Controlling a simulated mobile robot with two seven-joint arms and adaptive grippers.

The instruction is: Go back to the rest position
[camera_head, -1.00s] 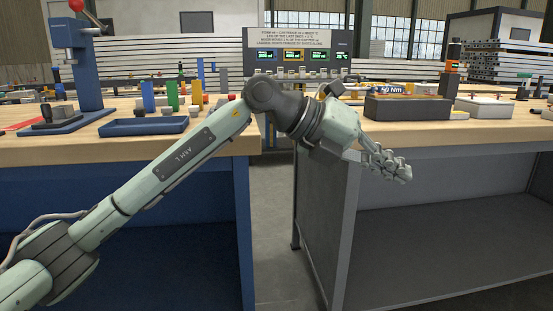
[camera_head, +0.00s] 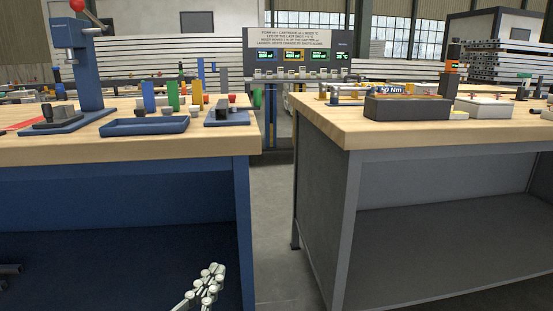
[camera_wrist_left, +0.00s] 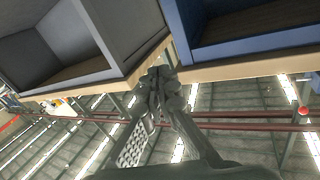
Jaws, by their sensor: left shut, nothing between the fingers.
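My left gripper (camera_head: 212,283) shows at the bottom of the head view, low in front of the blue bench's lower part. Its fingers are shut with nothing between them. It also shows in the left wrist view (camera_wrist_left: 160,78), with its fingertips together. The rest of my left arm is below the head view's edge. My right gripper is in neither view.
A wood-topped blue bench (camera_head: 130,146) stands on the left, with a blue tray (camera_head: 144,126) and a press (camera_head: 78,65). A wood-topped grey bench (camera_head: 420,134) stands on the right, with a dark box (camera_head: 407,108). A free gap of floor (camera_head: 268,225) separates them.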

